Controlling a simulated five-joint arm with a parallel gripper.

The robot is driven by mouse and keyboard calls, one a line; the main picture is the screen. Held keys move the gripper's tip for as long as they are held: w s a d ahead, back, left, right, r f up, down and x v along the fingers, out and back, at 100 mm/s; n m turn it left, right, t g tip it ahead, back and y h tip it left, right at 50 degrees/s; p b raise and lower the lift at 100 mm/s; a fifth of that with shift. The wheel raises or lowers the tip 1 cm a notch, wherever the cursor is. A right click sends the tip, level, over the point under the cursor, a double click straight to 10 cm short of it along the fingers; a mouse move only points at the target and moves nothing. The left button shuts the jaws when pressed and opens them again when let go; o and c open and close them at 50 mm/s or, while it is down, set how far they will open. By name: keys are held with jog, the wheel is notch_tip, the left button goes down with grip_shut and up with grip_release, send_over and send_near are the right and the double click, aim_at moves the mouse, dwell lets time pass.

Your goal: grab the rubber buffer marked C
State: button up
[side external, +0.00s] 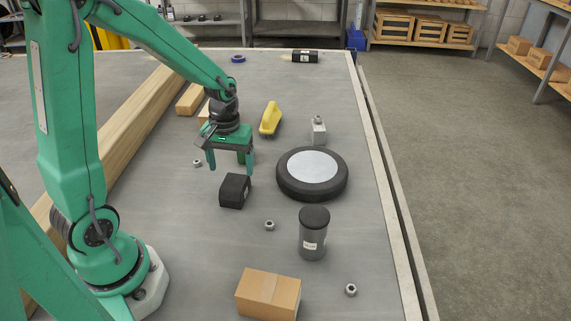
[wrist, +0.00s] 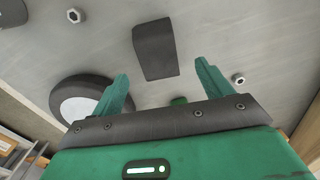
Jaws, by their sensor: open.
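A black block (side external: 235,191) with a small white label lies on the grey deck, just below and in front of my gripper (side external: 230,165). Its marking is too small to read. It also shows in the wrist view as a dark block (wrist: 155,50), beyond the fingertips and roughly between their lines. A second black labelled block (side external: 305,57) lies at the far end of the deck; I cannot tell its letter either. My gripper is open and empty, its fingers pointing down above the deck. It also shows in the wrist view (wrist: 160,80).
A wheel (side external: 288,179) lies right of my gripper. A dark labelled cylinder (side external: 313,243) and a cardboard box (side external: 268,294) stand nearer the camera. A yellow tool (side external: 270,118) and a small grey block (side external: 318,132) lie behind. A long timber (side external: 140,117) runs along the left.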

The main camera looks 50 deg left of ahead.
aim_at(234, 181)
jog(key=shift+f, duration=0.8)
jog(key=shift+w+d+f, duration=0.1)
jog(key=shift+f, duration=2.45)
jog(key=c, duration=1.2)
